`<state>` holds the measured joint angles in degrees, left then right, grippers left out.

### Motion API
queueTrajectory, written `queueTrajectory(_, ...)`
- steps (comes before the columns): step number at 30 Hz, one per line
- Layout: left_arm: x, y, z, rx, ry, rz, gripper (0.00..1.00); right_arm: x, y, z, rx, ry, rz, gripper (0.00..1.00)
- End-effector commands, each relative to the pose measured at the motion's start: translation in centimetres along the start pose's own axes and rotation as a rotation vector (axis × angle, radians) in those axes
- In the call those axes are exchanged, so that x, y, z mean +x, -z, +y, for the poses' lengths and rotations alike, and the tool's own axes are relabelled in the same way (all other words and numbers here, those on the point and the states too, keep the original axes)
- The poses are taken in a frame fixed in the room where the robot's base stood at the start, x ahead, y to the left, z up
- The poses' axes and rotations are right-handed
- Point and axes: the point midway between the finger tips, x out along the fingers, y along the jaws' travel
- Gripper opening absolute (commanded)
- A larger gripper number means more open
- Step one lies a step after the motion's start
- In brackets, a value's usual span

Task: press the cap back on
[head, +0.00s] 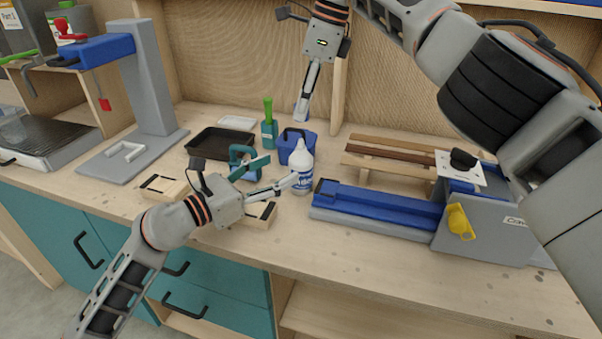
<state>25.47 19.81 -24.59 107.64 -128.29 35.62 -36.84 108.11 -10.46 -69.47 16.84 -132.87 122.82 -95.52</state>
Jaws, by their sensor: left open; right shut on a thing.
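A white bottle with a blue label (301,171) stands upright on the workbench near the middle, its white tapered top showing. My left gripper (284,169) is open, just left of the bottle, with one fingertip beside the bottle's label; I cannot tell if it touches. My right gripper (303,112) hangs from above, pointing down, a little above and beyond the bottle's top in the picture. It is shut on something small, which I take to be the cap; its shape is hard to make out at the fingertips.
A blue bin (286,146) stands right behind the bottle. A blue and grey vise (378,205) with a yellow knob lies to the right. A black tray (220,143), a green-handled tool (268,126) and wooden blocks (166,188) are to the left. Wooden strips lie behind the vise.

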Motion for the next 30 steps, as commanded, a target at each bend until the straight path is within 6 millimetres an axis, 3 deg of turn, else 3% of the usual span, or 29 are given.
queueTrajectory(6, 4.0, -0.1, 0.0, 0.000, 0.001, -0.001, 0.60, 0.0, 0.0, 0.0, 0.000, 0.000, 0.000, 0.11)
queueTrajectory(12, 6.6, 0.0, 0.0, -0.001, -0.001, 0.000, 0.60, 0.0, 0.0, 0.0, 0.000, 0.000, 0.000, 0.11)
queueTrajectory(18, 7.7, 0.0, 0.0, 0.001, 0.000, 0.000, 0.60, 0.0, 0.0, 0.0, 0.000, 0.000, 0.000, 0.11)
queueTrajectory(27, 7.8, 0.0, 0.0, 0.001, 0.000, 0.001, 0.60, 0.0, 0.0, 0.0, 0.000, 0.000, 0.000, 0.11)
queueTrajectory(30, 7.8, 0.0, 0.0, 0.001, 0.000, 0.001, 0.36, 0.0, 0.0, 0.0, 0.000, 0.000, 0.000, 0.11)
